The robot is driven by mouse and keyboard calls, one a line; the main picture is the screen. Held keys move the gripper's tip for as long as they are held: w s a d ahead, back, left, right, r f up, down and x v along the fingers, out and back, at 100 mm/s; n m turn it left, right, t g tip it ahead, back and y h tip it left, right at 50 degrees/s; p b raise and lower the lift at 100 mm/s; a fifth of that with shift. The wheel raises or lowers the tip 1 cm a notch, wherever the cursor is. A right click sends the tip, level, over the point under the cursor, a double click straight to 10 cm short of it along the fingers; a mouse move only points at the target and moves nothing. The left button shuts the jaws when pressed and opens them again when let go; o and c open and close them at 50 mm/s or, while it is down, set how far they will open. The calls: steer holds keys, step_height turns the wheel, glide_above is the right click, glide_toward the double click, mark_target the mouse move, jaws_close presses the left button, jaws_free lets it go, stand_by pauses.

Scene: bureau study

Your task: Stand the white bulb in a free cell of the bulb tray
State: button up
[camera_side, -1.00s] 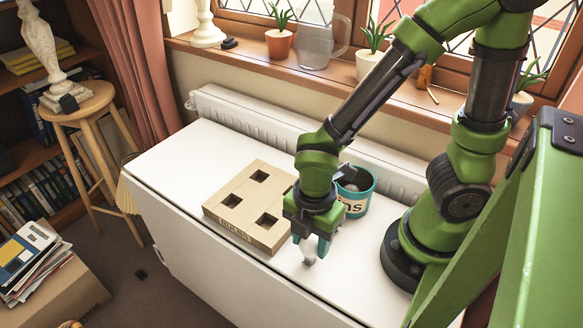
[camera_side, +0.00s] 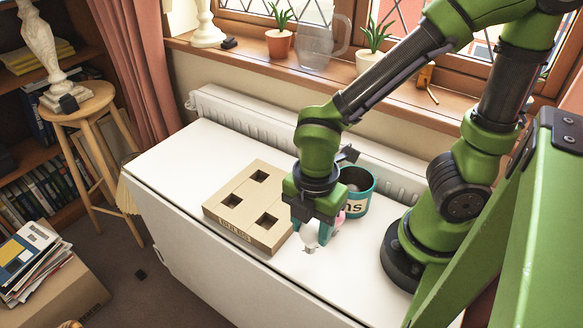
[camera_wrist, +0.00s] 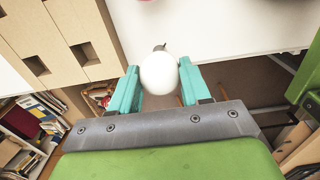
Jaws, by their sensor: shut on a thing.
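The white bulb (camera_side: 310,236) is between the fingers of my gripper (camera_side: 318,229), which is shut on it. Its metal cap points down, a little tilted, and it appears to hang just above the white table. In the wrist view, the bulb's round white end (camera_wrist: 159,73) shows between the teal fingertips (camera_wrist: 160,86). The cardboard bulb tray (camera_side: 225,218) lies just left of my gripper. Its three cells in sight look empty. The tray's right back part is hidden behind my gripper. Part of the tray also shows in the wrist view (camera_wrist: 62,35).
A teal tin (camera_side: 358,203) stands right behind my gripper, with a pinkish thing partly hidden beside it. The white tabletop (camera_side: 180,160) is clear left of the tray. A radiator (camera_side: 240,112) runs along the back, and the table's front edge is close.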

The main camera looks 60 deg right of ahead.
steer(key=shift+r, duration=3)
steer(key=shift+d+f, duration=0.1)
steer(key=w+d+m, duration=0.1)
steer(key=w+m, duration=0.3)
steer(key=w, duration=0.7)
glide_above(268, 229)
steer(key=shift+f, duration=2.7)
steer(key=shift+f, duration=1.85)
steer(key=o, duration=0.9)
steer(key=shift+o, duration=0.2)
